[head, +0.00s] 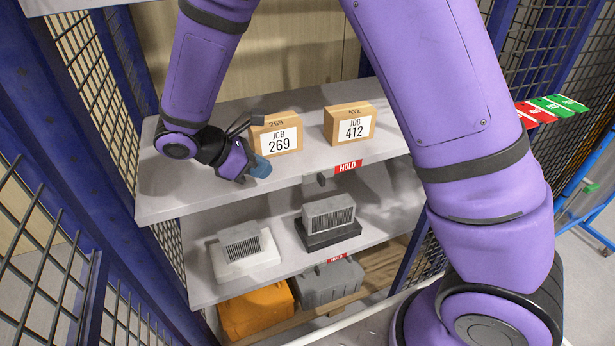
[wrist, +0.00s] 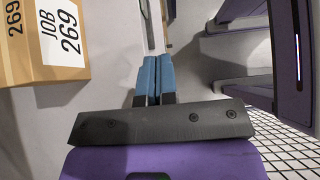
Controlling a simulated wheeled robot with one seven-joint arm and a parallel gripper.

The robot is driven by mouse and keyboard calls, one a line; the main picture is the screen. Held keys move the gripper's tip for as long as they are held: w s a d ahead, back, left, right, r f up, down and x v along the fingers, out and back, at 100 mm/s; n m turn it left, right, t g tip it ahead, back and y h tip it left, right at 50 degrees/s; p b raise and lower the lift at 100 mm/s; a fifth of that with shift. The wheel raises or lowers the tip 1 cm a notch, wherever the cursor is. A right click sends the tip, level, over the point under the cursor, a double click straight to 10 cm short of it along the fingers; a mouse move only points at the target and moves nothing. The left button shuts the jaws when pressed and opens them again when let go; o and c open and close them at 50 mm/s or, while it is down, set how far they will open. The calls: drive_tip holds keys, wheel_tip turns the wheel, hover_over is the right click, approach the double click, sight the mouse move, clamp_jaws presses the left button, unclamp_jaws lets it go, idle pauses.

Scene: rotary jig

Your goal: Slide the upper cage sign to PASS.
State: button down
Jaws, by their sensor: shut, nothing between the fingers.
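The upper cage sign (head: 348,167) is a red plate with white lettering that reads HOLD, on the front edge of the upper shelf (head: 190,199). A small dark tab (head: 321,180) hangs at its left end. No PASS face shows on it. My gripper (head: 262,168) is over the upper shelf near its front edge, left of the sign and apart from it. Its blue fingers are together and empty, as the wrist view (wrist: 154,78) also shows. I cannot make out the sign in the wrist view.
Box JOB 269 (head: 277,135) stands close behind my gripper; box JOB 412 (head: 350,124) is farther right. A lower red sign (head: 337,258) is on the middle shelf edge, with grey finned units (head: 328,218) above it. Mesh walls (head: 50,225) flank the shelves.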

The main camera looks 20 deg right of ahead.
approach(320, 182)
drive_tip(key=f, duration=0.2)
drive_tip(key=d+f, duration=0.1)
drive_tip(key=f, duration=0.1)
drive_tip(key=shift+f, duration=0.2)
drive_tip(key=shift+d, duration=1.95)
